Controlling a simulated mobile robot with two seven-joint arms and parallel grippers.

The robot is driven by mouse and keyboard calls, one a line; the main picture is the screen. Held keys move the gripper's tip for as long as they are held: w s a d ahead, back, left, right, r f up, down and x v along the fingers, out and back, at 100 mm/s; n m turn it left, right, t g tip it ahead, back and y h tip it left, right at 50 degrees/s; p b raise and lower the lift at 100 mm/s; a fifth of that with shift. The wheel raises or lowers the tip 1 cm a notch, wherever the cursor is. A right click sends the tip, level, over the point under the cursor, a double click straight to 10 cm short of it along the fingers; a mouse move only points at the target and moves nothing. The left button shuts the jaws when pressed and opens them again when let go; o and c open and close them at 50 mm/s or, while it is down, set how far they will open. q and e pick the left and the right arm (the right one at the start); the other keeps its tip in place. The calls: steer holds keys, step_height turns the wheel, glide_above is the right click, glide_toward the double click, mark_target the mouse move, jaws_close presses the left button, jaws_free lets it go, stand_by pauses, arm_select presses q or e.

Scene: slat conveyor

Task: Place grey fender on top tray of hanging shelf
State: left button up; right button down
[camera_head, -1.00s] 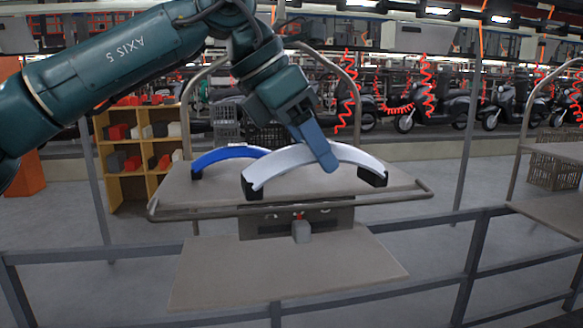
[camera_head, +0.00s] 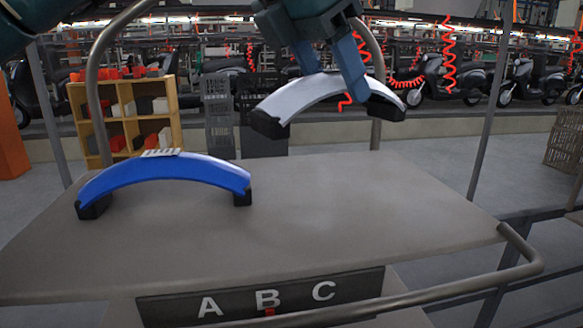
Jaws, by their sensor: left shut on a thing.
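The grey fender (camera_head: 312,96) is a light grey arch with black end blocks. My left gripper (camera_head: 355,90) is shut on its upper edge, right of its middle, and holds it in the air above the back right part of the top tray (camera_head: 330,225). The top tray of the hanging shelf is a flat grey-brown board with a tube rail at its front right. A blue fender (camera_head: 165,172) with black end blocks stands on the left part of this tray. My right gripper is not in view.
A plate lettered A B C (camera_head: 262,295) hangs under the tray's front edge. Curved tube hangers rise at the tray's back left and back right. The tray's middle and right are clear. A wooden bin rack (camera_head: 128,115), dark crates (camera_head: 217,115) and scooters (camera_head: 440,85) stand behind.

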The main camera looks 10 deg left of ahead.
mark_target(295, 86)
arm_select(q)
steer(key=shift+s+f, duration=0.1)
steer(key=shift+f, duration=4)
steer(key=o, duration=1.2)
steer(key=v, duration=1.2)
